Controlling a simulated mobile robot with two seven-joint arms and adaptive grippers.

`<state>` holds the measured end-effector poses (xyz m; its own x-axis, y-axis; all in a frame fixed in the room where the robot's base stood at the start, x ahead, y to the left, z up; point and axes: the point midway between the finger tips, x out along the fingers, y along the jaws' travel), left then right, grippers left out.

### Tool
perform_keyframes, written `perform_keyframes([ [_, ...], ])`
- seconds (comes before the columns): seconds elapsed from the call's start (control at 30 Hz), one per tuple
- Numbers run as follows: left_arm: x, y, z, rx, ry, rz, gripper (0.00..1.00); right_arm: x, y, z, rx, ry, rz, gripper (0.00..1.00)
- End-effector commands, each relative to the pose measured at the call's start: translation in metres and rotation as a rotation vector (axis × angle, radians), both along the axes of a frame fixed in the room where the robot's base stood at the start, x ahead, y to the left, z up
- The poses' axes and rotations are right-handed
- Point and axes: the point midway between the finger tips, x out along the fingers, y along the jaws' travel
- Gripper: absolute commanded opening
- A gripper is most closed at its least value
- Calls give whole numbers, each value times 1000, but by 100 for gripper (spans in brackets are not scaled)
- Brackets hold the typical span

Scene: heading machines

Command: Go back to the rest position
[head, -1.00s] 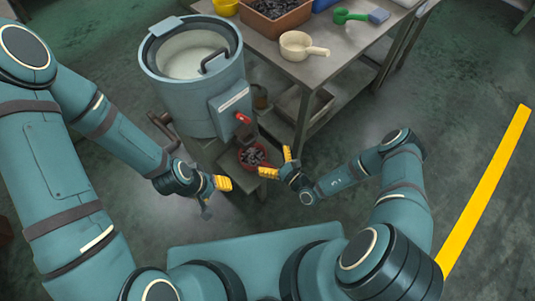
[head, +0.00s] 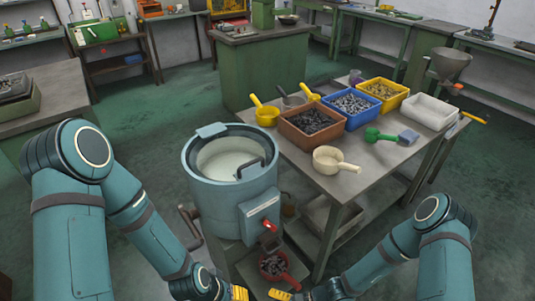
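My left gripper (head: 238,294) is at the bottom edge of the head view, left of a red scoop. Only its yellow fingertip part shows; the rest is cut off or hidden. I cannot tell how far either is open. The red scoop (head: 287,278) holds dark metal parts and sits below the spout of the blue-grey round machine (head: 213,205). No object is visible in either gripper.
Right of the machine stands a metal table (head: 365,178) with a cream scoop (head: 330,160), a green scoop (head: 375,135), and a brown bin (head: 292,135), a blue bin (head: 345,122), a yellow bin (head: 402,97) and a white bin (head: 430,112). Green floor is open at left.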

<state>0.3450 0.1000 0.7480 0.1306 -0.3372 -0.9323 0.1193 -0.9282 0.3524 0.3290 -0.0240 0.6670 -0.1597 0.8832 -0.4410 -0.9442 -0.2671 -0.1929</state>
Motion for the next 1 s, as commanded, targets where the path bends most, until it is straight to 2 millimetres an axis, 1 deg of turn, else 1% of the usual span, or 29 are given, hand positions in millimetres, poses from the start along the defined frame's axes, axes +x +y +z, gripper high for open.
perform_keyframes([
  [0.03,0,0,0,0,0,0,53,-12,-10,5,-86,-57,117,99],
  [0.1,0,0,0,0,0,0,53,-26,-27,8,-210,-149,267,99],
  [0.13,0,0,0,0,0,0,53,-28,-35,10,-263,-196,324,99],
  [0.23,0,0,0,0,0,0,53,-27,-60,20,-421,-380,490,99],
  [0.33,0,0,0,0,0,0,53,-15,-75,36,-538,-582,602,99],
  [0.4,0,0,0,0,0,0,53,-5,-79,50,-591,-712,652,99],
  [0.5,0,0,0,0,0,0,53,7,-79,66,-632,-860,688,99],
  [0.6,0,0,0,0,0,0,53,14,-76,77,-647,-950,704,99],
  [0.7,0,0,0,0,0,0,53,16,-75,81,-652,-983,707,99],
  [1.0,0,0,0,0,0,0,53,16,-75,81,-651,-984,707,99],
])
